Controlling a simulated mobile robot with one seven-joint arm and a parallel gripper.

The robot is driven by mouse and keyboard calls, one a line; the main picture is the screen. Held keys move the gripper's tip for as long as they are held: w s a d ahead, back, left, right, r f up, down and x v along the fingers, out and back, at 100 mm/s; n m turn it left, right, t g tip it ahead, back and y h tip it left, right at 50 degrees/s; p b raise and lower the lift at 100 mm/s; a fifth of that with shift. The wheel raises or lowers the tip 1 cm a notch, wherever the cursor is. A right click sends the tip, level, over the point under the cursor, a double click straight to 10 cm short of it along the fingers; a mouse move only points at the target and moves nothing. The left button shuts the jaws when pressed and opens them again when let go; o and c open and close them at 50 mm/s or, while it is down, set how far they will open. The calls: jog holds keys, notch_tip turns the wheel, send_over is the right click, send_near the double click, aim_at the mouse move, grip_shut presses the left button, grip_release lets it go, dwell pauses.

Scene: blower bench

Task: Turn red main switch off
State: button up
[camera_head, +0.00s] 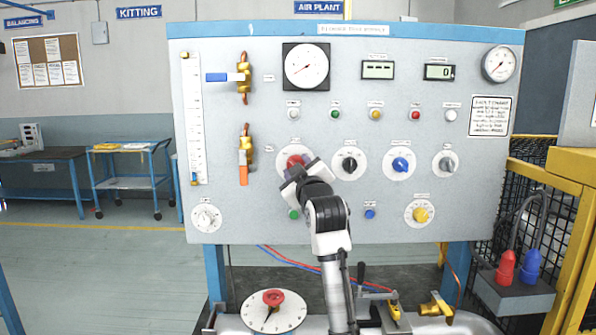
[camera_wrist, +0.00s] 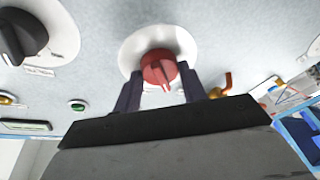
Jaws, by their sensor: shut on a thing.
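The red main switch (camera_head: 294,161) is a round red knob on a white disc on the grey panel, left of the black knob. My gripper (camera_head: 297,172) reaches up to it from below right and partly covers it in the head view. In the wrist view the red switch (camera_wrist: 159,69) sits between the two dark fingers of my gripper (camera_wrist: 160,85), which are shut on it. A pale pointer line on the knob points down in the wrist view. The labels around the switch are too small to read.
A black knob (camera_head: 349,164), a blue knob (camera_head: 400,165) and a grey knob (camera_head: 446,164) sit to the right in the same row. An orange-handled valve (camera_head: 244,165) is on the left. Small buttons and gauges are above.

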dwell(0.4)
jog(key=o, duration=1)
jog(key=shift+c, duration=0.2)
jog(key=b+v, duration=0.5)
jog(key=v, duration=0.8)
jog(key=shift+s, duration=0.35)
jog(key=shift+d+f, duration=0.1)
